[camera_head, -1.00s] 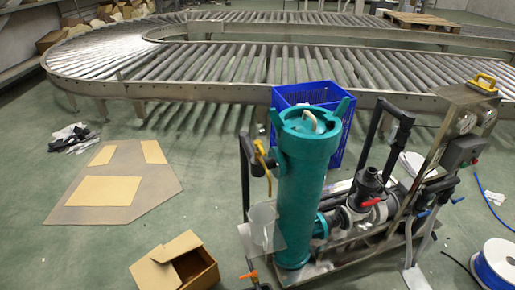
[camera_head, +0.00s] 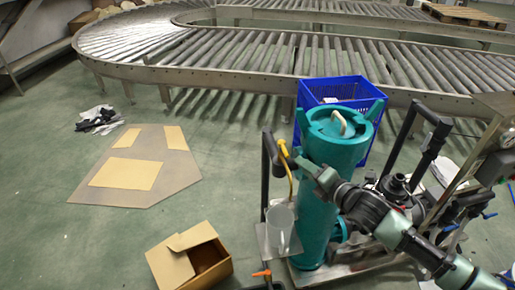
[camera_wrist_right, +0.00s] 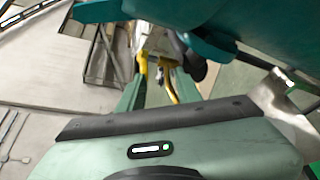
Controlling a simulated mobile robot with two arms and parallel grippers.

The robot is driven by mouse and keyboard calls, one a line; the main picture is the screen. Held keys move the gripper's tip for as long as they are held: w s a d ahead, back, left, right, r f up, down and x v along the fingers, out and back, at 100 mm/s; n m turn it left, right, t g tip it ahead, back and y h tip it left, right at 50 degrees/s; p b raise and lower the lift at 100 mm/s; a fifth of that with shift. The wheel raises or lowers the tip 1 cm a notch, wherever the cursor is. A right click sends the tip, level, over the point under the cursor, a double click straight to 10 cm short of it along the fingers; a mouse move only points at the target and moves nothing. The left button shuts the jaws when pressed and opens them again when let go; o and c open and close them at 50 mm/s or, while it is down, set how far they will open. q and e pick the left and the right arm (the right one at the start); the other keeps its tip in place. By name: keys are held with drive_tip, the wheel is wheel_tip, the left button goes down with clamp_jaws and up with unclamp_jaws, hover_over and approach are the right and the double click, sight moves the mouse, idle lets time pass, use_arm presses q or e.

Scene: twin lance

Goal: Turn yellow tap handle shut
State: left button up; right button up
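The yellow tap handle (camera_head: 283,149) is at the left side of the upright teal cylinder (camera_head: 320,185), near its top, on a black pipe. My right gripper (camera_head: 299,160) reaches in from the lower right, across the front of the cylinder, with its fingertips at the handle. In the right wrist view, the two green fingers (camera_wrist_right: 158,88) stand apart, with yellow parts (camera_wrist_right: 143,66) showing between and just beyond them. I cannot tell whether either finger touches the handle. My left gripper is not in view.
A grey jug (camera_head: 281,226) stands below the handle, beside the cylinder. A blue crate (camera_head: 372,104) is behind the cylinder, and a roller conveyor (camera_head: 250,55) runs along the back. An open cardboard box (camera_head: 190,258) is on the floor at front left.

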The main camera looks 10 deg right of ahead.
sight(286, 151)
drive_tip(key=shift+n+y, duration=0.3)
drive_tip(key=shift+n, duration=0.2)
drive_tip(key=w+a, duration=0.1)
drive_tip(key=w, duration=0.1)
drive_tip(key=w+a, duration=0.3)
drive_tip(key=w, duration=0.2)
drive_tip(key=shift+a+r+p, duration=0.15)
drive_tip(key=shift+a+p, duration=0.1)
drive_tip(key=shift+p, duration=0.15)
drive_tip(key=shift+c, duration=0.3)
clamp_jaws()
